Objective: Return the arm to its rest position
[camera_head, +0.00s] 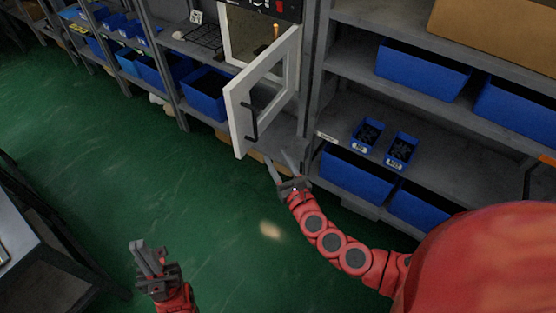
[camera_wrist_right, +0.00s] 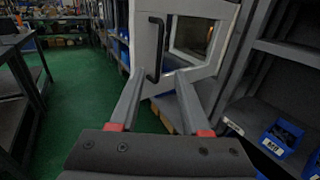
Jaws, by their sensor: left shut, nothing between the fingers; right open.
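My right arm is red and reaches from the lower right in the head view. Its gripper (camera_head: 281,172) is open and empty, its two grey fingers spread and pointing at the shelving. In the right wrist view the open fingers (camera_wrist_right: 158,92) frame the lower part of the white door, with nothing between them. My left gripper (camera_head: 145,257) is at the lower left of the head view, over the green floor. Its fingers are together with nothing held. The white cabinet door (camera_head: 240,120) with a black handle (camera_head: 251,122) stands open just beyond my right gripper; I cannot tell the exact gap.
Grey shelving with blue bins (camera_head: 355,178) stands at the right. Two small labelled blue bins (camera_head: 367,134) sit on a shelf. More blue bins (camera_head: 206,94) stand at the upper left. A dark bench (camera_head: 40,262) is at the left edge. The green floor (camera_head: 110,170) between is clear.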

